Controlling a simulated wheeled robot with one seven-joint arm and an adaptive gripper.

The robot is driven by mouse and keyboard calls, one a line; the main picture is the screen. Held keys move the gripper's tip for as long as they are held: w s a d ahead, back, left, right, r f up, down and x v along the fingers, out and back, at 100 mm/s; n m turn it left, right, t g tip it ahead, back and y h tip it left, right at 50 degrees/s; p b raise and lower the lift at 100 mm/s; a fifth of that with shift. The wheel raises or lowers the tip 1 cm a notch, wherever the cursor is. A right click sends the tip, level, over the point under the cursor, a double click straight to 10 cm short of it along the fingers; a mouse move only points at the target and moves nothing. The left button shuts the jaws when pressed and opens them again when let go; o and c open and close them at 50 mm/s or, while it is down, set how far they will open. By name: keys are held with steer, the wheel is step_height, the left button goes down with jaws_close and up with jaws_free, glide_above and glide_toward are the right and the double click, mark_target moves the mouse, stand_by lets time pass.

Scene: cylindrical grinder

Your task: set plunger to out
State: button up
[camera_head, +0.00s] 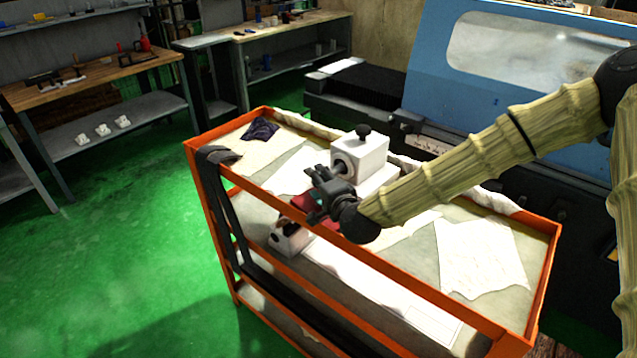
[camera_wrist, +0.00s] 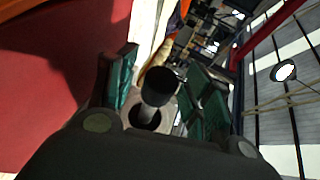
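A white block-shaped device (camera_head: 362,155) with a black knob on top (camera_head: 363,131) sits on the orange cart. A dark round part (camera_head: 341,168), seemingly the plunger, sticks out of its front face, partly hidden by my gripper (camera_head: 325,188). In the wrist view, a black cylindrical plunger (camera_wrist: 160,86) stands out of a round opening in a grey face. The green-padded fingers of my gripper (camera_wrist: 165,92) are apart on either side of it, with gaps visible. I cannot tell how far out the plunger stands.
The orange cart (camera_head: 468,318) has a raised rim and carries papers (camera_head: 482,257), a dark cloth (camera_head: 260,130) and a red item (camera_head: 302,203) under my gripper. A blue machine (camera_head: 440,75) stands behind it. The green floor (camera_head: 110,230) at the left is clear.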

steer(key=shift+d, duration=0.1)
steer(key=v, duration=1.2)
steer(key=shift+f, duration=0.1)
